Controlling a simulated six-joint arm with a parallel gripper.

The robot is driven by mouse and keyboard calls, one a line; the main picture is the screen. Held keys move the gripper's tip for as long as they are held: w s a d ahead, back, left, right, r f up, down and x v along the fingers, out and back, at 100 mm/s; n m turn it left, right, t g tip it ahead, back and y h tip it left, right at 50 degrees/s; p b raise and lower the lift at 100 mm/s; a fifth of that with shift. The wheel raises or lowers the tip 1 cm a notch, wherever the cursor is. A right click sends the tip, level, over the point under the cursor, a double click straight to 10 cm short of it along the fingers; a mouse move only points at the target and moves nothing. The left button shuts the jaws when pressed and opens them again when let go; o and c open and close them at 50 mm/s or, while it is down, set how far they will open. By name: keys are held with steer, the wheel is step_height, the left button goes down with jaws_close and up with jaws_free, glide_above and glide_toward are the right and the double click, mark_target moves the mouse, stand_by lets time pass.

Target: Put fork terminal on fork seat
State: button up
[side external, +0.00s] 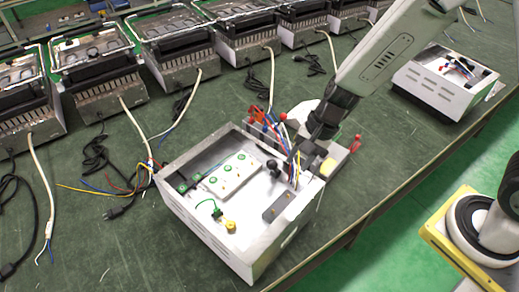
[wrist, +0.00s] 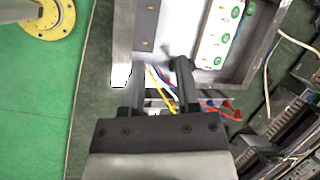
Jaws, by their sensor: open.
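My gripper (side external: 300,156) is over the back right wall of the open white box (side external: 225,255), its jaws apart. In the wrist view the two fingers (wrist: 160,74) stand on either side of yellow, blue and red wires (wrist: 156,80). The wires also show beside the gripper in the side view (side external: 268,122). I cannot make out the fork terminal on their ends. A white block with green-ringed seats (side external: 233,175) lies inside the box; it also shows in the wrist view (wrist: 217,35). Which seat is the fork seat is unclear.
A grey plate (side external: 279,207), a black knob (side external: 272,165) and a yellow part (side external: 230,226) are in the box. Red-tipped clips (side external: 356,141) stand behind it. Similar units (side external: 95,70) line the back of the green table (side external: 400,150). Loose cables (side external: 130,190) lie left.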

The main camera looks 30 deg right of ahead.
steer(key=s+d+r+n+h, duration=0.2)
steer(key=s+d+r+n, duration=0.1)
steer(key=d+n, duration=0.2)
steer(key=s+d+r+n+t+h, duration=0.1)
steer(key=s+d+r+n+h, duration=0.1)
steer(key=d+n, duration=0.4)
steer(key=shift+s+d+r+t+h, duration=0.4)
steer(key=shift+s+d, duration=0.4)
steer(key=shift+d, duration=0.4)
